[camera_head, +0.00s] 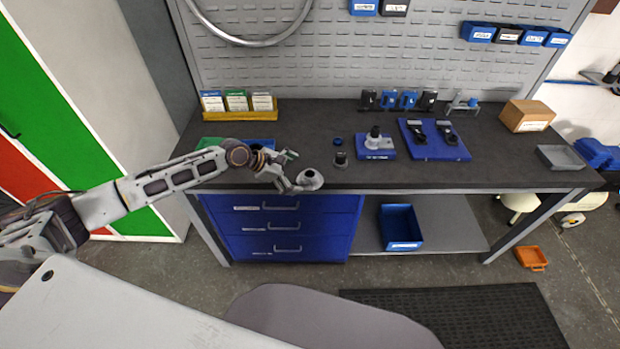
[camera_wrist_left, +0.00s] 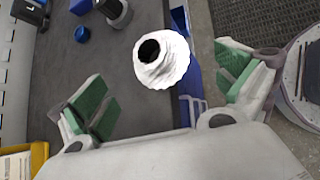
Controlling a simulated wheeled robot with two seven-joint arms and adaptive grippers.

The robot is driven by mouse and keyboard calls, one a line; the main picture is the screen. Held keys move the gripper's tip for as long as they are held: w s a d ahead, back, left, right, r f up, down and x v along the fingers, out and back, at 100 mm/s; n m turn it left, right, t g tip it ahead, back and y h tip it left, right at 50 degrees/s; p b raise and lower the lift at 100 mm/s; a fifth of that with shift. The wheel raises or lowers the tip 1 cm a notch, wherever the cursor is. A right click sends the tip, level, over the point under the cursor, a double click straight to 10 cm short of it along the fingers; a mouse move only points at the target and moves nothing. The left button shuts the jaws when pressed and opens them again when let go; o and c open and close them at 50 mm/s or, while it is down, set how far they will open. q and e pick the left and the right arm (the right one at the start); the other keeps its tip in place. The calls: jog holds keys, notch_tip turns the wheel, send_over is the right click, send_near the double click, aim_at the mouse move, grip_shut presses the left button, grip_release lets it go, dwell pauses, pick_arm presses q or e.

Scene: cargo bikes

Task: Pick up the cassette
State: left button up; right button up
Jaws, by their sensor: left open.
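The cassette (camera_head: 309,180), a pale, ridged, cone-like piece with a dark round hole, sits at the front edge of the dark workbench. In the left wrist view the cassette (camera_wrist_left: 164,68) shows ahead of the fingers, between their lines. My left gripper (camera_head: 291,171) reaches in from the left, just left of the cassette. It is open, with green pads on both fingers in the left wrist view (camera_wrist_left: 165,88), and nothing is between the pads. I cannot tell the exact gap to the cassette. My right gripper is not in view.
A blue-based fixture (camera_head: 378,152) and a blue board (camera_head: 440,152) are to the right. A yellow rack (camera_head: 240,115) stands at the back left. Blue drawers (camera_head: 283,225) are below the bench edge.

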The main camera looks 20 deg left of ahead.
aim_at(304, 177)
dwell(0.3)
pick_arm(q)
jog(key=shift+x, duration=2.55)
jog(key=shift+d, duration=0.15)
jog(key=shift+r, duration=0.1)
jog(key=c, duration=1.5)
jog(key=shift+r, duration=0.55)
jog(key=c, duration=0.3)
notch_tip(304, 177, up, 9)
jog(key=shift+f, duration=0.1)
jog(key=shift+p, duration=0.35)
